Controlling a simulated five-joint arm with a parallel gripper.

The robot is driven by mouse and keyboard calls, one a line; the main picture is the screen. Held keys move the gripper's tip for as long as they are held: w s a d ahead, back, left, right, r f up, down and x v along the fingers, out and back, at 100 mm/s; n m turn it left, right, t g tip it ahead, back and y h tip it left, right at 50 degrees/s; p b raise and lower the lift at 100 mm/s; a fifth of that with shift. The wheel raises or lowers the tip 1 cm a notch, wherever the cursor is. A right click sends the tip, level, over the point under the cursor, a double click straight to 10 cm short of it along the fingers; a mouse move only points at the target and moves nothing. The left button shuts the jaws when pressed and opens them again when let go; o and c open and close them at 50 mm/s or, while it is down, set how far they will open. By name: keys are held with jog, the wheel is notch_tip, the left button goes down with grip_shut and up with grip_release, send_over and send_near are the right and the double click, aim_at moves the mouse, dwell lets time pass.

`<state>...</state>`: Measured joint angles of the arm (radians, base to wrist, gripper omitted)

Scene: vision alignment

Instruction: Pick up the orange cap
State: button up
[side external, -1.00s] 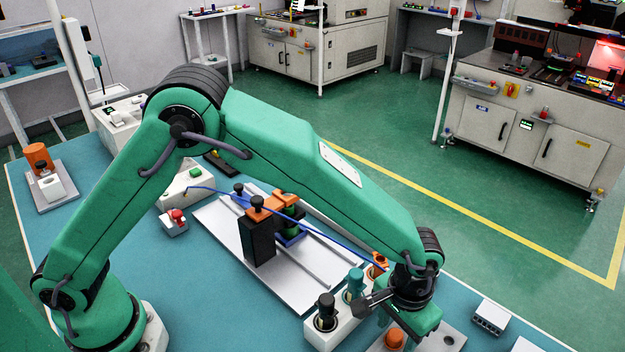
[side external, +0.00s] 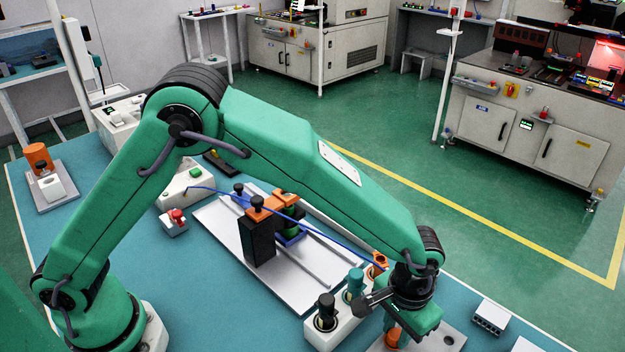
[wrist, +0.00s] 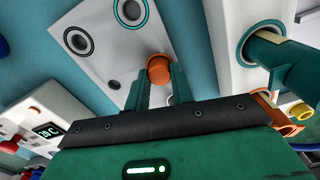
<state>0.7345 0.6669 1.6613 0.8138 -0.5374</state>
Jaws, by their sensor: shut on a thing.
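The orange cap (wrist: 158,66) sits between the two green fingers of my gripper (wrist: 160,82) in the wrist view. The fingers are shut on its sides. In the side view the cap (side external: 391,339) shows only partly below my gripper (side external: 393,330), near the bottom edge. The cap is at the light grey plate (wrist: 95,58), which has round sockets. I cannot tell whether the cap still touches the plate.
A white holder (side external: 347,328) with a black-topped and a green-topped piece stands just left of my gripper. An orange ring-like part (side external: 378,262) is behind it. A black block (side external: 258,240) stands on the metal rail plate (side external: 220,228). A small grey box (side external: 490,318) lies at right.

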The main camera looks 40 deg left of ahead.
aim_at(395, 336)
jog(key=shift+r, duration=0.6)
jog(key=r, duration=0.3)
jog(key=shift+s+d+r, duration=0.1)
jog(key=shift+s+d, duration=0.05)
jog(key=shift+s, duration=0.2)
jog(key=s+d+r, duration=0.3)
jog(key=s+r, duration=0.3)
jog(key=s, duration=0.4)
jog(key=shift+s+r, duration=0.2)
jog(key=shift+s, duration=0.05)
jog(key=shift+w, duration=0.1)
